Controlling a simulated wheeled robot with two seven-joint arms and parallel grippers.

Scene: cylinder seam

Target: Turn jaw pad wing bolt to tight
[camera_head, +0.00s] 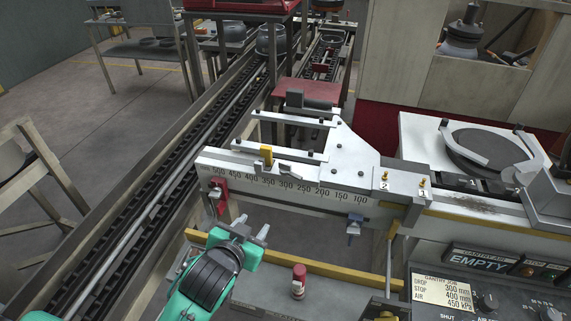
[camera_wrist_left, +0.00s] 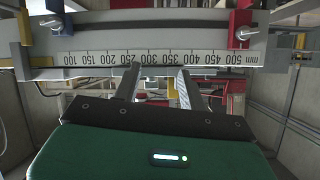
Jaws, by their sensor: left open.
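Two wing bolts show on the scaled rail (camera_head: 285,186); no label tells which one is the jaw pad's. One is a silver wing bolt (camera_head: 214,194) on a red block (camera_head: 221,183) near the rail's 500 end. My left gripper (camera_head: 252,230) is open and empty below the rail, between the two bolts and apart from both. My right gripper is out of view.
A yellow-edged ledge (camera_head: 320,270) runs below the rail, with a red-capped cylinder (camera_head: 299,280) on it. A control panel (camera_head: 480,290) reading "EMPTY" stands at lower right. A chain conveyor (camera_head: 150,200) runs along the left. A forked plate (camera_head: 335,155) sits above the rail.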

